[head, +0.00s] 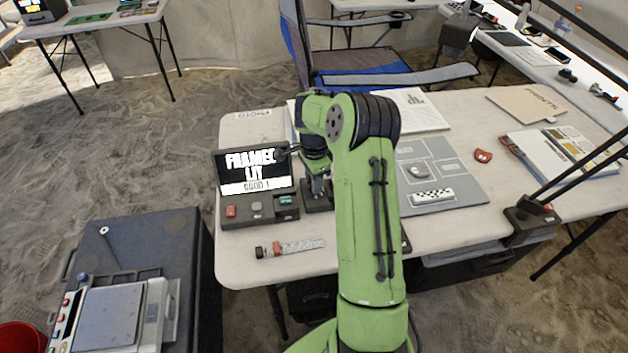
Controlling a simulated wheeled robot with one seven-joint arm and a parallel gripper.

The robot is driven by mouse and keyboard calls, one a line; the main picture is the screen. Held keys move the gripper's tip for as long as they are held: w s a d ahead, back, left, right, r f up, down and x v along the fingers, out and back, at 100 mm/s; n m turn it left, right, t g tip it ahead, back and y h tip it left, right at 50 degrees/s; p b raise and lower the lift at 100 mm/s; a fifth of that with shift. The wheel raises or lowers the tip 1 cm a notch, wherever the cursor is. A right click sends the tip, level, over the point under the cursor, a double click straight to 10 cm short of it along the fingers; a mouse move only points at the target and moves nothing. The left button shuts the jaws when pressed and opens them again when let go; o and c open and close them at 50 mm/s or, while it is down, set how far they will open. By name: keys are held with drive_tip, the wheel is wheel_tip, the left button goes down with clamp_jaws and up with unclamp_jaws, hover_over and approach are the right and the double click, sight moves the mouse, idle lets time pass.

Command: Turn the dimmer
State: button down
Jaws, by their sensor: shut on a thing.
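My green arm reaches over the table, and my gripper (317,187) points down just right of the screen unit. Its fingers are small and partly hidden by my arm. They are shut on what appears to be the dimmer's knob, which they cover. The dark dimmer base (316,205) shows below the fingers on the tabletop. The screen unit (254,172) beside it shows white text that seems to read "FRAMED LIT", with a smaller line beneath. Its front panel carries a red button, a grey button and a small blue display.
The pale table (240,265) holds a scale strip (292,247), a grey mat (465,185), a red object (483,156) and an open book (560,150). A dark lamp base (530,213) stands at right. A dark case (180,240) stands left; a chair (370,65) is behind.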

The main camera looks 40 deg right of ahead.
idle(0.5)
drive_tip(key=c, duration=0.9)
unclamp_jaws()
drive_tip(key=shift+o, duration=0.2)
wheel_tip(320, 180, up, 16)
drive_tip(key=p, duration=0.4)
drive_tip(key=shift+p, duration=0.4)
drive_tip(key=shift+f, duration=0.1)
